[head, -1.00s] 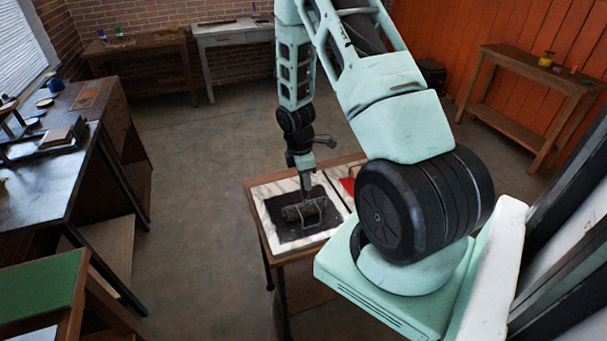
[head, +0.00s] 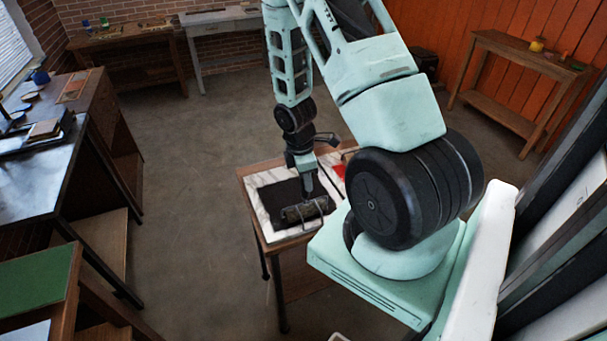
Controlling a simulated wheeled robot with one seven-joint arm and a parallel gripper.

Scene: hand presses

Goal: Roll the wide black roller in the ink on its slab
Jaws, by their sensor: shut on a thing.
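The wide black roller (head: 306,210) lies across the near right part of a black ink patch (head: 275,203) on a white marble slab (head: 257,181). The slab lies on a small wooden table (head: 243,172). My gripper (head: 312,192) points down over the roller and is shut on its handle frame. The fingertips are small and partly hidden by the wrist. The roller appears to touch the ink, though the exact contact is too small to tell.
A red patch (head: 339,170) shows on the table right of the ink, partly behind my arm. A dark-topped bench (head: 35,185) and a green-topped table (head: 38,290) stand at left. A wooden side table (head: 525,62) stands at the back right. Open floor lies between them.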

